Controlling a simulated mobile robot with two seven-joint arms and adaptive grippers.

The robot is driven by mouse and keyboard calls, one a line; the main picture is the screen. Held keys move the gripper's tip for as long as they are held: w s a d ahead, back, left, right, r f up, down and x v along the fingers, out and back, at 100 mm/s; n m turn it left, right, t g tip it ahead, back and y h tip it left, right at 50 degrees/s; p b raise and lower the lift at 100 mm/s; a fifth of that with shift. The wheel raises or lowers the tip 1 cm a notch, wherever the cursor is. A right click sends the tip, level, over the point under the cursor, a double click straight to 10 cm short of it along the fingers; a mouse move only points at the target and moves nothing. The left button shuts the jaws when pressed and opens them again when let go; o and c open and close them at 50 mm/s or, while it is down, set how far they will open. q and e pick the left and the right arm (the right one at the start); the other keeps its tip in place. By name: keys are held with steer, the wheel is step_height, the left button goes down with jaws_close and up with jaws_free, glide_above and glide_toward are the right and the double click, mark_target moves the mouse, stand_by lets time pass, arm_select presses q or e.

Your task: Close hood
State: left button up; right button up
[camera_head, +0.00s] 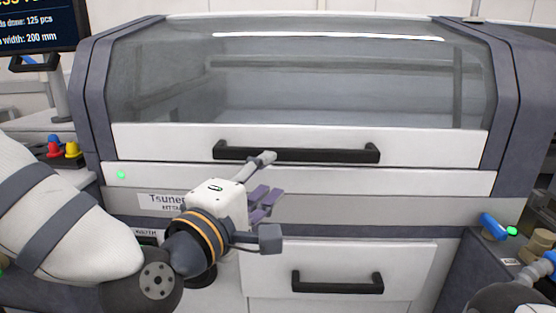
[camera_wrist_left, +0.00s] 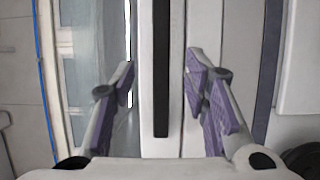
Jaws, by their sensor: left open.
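The hood (camera_head: 160,140) is a wide grey-tinted window with a white lower panel on the machine. Its lower edge looks low, against the white strip beneath; I cannot tell if it is fully seated. A long black handle (camera_head: 340,155) runs across the panel. My left gripper (camera_head: 268,198) is open in front of the handle, its upper finger overlapping the bar in the head view. In the left wrist view the handle (camera_wrist_left: 161,85) lies between the spread purple-padded fingers of the gripper (camera_wrist_left: 160,62), with gaps on both sides. My right gripper does not show clearly.
A lower drawer front has a second black handle (camera_head: 338,282). A monitor (camera_head: 38,28) stands at upper left, with red, yellow and blue items (camera_head: 62,150) below it. A blue cylinder (camera_head: 492,226) is on the dark surface at right.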

mark_target(294, 155)
arm_select(q)
steer(key=x, duration=1.2)
steer(key=shift+s+d, duration=0.15)
steer(key=shift+d, duration=0.1)
steer(key=shift+r, duration=0.1)
jaws_close()
